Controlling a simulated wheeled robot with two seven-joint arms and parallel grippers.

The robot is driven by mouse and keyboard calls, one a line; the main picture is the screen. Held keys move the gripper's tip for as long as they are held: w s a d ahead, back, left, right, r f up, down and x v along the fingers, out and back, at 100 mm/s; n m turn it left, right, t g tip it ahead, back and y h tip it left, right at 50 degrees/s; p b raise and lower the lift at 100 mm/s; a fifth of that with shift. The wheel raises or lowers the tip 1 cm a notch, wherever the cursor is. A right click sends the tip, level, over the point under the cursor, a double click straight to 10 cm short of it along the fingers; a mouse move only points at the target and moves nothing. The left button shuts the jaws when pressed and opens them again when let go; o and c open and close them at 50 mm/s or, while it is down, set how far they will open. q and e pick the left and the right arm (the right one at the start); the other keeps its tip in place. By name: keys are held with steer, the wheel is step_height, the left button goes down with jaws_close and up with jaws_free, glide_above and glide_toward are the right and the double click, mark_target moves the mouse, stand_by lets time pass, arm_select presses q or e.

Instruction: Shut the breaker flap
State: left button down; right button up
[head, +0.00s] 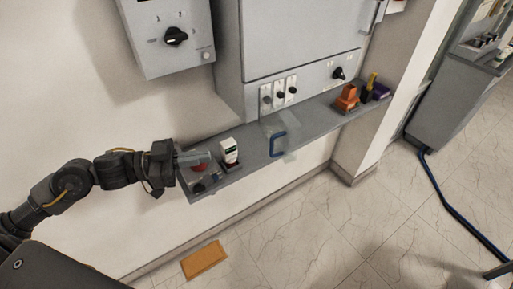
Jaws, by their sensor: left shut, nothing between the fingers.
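The breaker flap (270,125) looks like a clear panel with a blue-framed part. It hangs open below the row of white breakers (278,92) on the lower front of the grey cabinet, in front of the shelf. The breakers are uncovered. My left gripper (207,157) is shut and empty, over the left end of the shelf, left of the flap and apart from it. My right gripper is not in view.
A grey wall shelf (257,148) holds a white meter (229,152), a red item (199,168) near my left gripper, and orange (347,98) and purple (381,91) items at right. A knob box (170,58) hangs above. An orange-brown block (204,260) lies on the floor.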

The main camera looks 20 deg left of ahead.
arm_select(q)
steer(key=p+x, duration=0.6)
steer(key=x, duration=0.8)
steer(key=shift+s+d, duration=0.15)
steer(key=shift+s, duration=0.05)
steer(key=shift+w+r, duration=0.1)
